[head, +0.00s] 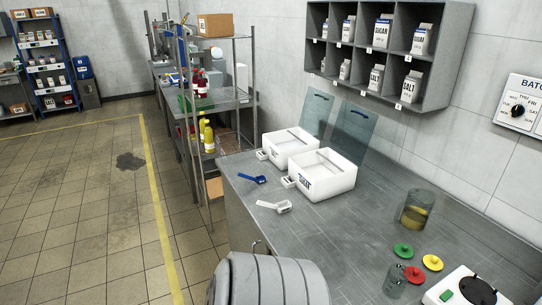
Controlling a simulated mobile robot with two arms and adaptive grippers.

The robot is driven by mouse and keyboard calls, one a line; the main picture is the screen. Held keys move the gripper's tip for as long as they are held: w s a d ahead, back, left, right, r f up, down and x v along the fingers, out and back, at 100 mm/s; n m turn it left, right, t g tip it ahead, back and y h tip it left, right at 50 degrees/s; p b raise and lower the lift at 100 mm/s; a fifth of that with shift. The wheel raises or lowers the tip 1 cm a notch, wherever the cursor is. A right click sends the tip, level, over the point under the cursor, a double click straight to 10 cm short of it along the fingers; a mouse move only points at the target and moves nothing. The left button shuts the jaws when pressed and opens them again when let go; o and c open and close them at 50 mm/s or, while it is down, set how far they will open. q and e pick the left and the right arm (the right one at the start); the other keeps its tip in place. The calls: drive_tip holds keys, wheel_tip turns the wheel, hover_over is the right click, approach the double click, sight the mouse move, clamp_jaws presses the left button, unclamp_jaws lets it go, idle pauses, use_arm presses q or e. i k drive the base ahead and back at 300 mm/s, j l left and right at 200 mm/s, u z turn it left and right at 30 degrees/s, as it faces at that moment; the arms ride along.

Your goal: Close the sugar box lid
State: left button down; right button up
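Two white boxes with hinged see-through lids stand on the grey counter in the head view. The nearer box (335,182) has a front label that seems to read SALT. The box behind it (272,152) has a front label too small to read surely; it may be the sugar box. The lid of the nearer box (355,128) stands raised, leaning back towards the wall. The lid of the farther box (317,110) also stands raised. Neither of my grippers is in view.
A blue scoop (252,178) and a white scoop (275,206) lie before the boxes. A glass vessel with yellow contents (415,212) stands to the right, near red, green and yellow discs. A wall shelf (433,92) hangs above. The middle of the counter (345,235) is clear.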

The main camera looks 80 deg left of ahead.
sight(321, 174)
drive_tip(key=u, duration=2.35)
drive_tip(key=j, duration=0.1)
